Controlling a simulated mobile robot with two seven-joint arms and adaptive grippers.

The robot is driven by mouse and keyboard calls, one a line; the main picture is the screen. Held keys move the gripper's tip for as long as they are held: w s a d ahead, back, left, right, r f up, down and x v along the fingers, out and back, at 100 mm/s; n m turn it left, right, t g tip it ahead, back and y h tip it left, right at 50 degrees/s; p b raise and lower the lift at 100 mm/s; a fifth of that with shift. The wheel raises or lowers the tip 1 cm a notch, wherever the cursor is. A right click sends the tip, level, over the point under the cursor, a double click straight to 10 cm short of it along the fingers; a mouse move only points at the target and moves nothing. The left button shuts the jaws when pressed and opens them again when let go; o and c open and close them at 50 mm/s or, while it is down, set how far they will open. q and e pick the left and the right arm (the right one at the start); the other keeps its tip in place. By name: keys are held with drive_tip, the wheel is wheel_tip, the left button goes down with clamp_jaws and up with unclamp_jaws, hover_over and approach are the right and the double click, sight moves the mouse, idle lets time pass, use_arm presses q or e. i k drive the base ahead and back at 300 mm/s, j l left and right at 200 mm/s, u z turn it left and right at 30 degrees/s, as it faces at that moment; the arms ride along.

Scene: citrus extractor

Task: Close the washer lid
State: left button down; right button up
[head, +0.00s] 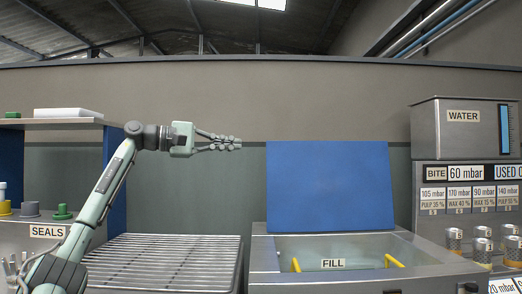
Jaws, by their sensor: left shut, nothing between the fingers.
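The washer (264,262) is a grey metal box at the lower middle right, with a label reading FILL inside its open top. Its blue lid (330,185) stands upright at the back of the opening. Two yellow bars show inside the tub. My left gripper (238,143) is shut and empty, pointing right at about the height of the lid's top edge. In the picture it ends a little left of the lid, with a gap between. How far it is from the lid in depth I cannot tell. My right gripper is not in view.
A slatted metal rack (170,255) lies left of the washer. A shelf marked SEALS (47,231) with small coloured parts is at the far left. A metal WATER tank (440,140), gauge labels and several metal cylinders stand at the right.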

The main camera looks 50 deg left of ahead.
sight(312, 185)
drive_tip(key=i+j, duration=0.25)
drive_tip(key=j, duration=0.2)
drive_tip(key=i+j, duration=0.25)
drive_tip(key=j, duration=0.15)
drive_tip(key=i+j, duration=0.25)
drive_tip(key=j, duration=0.2)
